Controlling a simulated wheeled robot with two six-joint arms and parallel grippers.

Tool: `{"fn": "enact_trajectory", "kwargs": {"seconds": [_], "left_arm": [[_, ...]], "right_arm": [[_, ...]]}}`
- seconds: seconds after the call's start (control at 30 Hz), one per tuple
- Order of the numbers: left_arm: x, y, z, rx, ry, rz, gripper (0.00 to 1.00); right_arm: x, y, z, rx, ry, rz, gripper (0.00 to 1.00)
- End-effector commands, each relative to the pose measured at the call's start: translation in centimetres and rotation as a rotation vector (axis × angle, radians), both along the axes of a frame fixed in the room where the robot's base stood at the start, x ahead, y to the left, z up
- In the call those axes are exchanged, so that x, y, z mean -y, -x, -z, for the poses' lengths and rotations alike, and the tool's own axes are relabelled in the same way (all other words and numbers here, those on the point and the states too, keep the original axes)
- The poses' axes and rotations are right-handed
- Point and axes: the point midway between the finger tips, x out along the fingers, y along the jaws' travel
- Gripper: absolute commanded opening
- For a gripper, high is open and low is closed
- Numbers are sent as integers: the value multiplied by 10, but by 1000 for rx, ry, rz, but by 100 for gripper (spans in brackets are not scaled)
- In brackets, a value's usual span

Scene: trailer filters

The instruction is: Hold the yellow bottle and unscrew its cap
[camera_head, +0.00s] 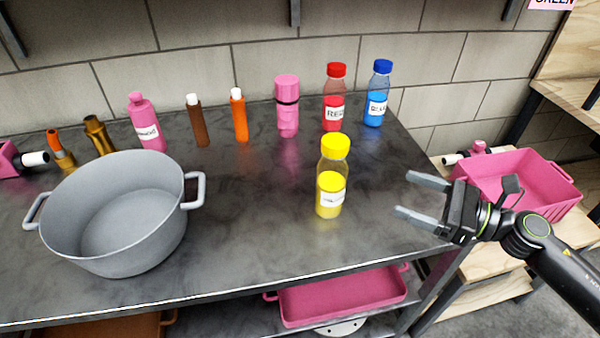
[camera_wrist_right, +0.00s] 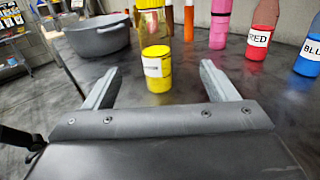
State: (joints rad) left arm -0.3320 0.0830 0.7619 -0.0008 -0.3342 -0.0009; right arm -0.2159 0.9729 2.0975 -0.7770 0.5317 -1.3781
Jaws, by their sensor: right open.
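The yellow bottle (camera_head: 331,182) stands upright on the dark counter, right of the grey pot. It has a clear upper part, yellow contents and a white label. Its yellow cap (camera_head: 335,146) is on top. My right gripper (camera_head: 403,194) is open and empty, to the right of the bottle, with its fingers pointing at it. In the right wrist view the bottle (camera_wrist_right: 157,85) appears ahead, between and beyond the two open fingers (camera_wrist_right: 160,80), not touched by them. The top of the bottle is cut off there. My left gripper is not in view.
A grey pot (camera_head: 115,215) stands on the counter (camera_head: 255,235) at left. Red (camera_head: 333,100) and blue (camera_head: 376,97) bottles, a pink flask (camera_head: 287,105) and several smaller bottles line the back. A pink crate (camera_head: 520,185) stands at right. The counter around the yellow bottle is clear.

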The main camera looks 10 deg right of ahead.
Motion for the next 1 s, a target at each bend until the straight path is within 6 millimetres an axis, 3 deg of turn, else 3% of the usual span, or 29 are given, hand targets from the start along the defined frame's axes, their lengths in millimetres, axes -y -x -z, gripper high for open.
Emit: {"fn": "enact_trajectory", "kwargs": {"seconds": [0.47,1.0], "left_arm": [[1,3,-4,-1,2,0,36],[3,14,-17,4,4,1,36]], "right_arm": [[-24,-16,-2,10,2,-6,79],[-73,-54,-3,7,1,-5,79]]}}
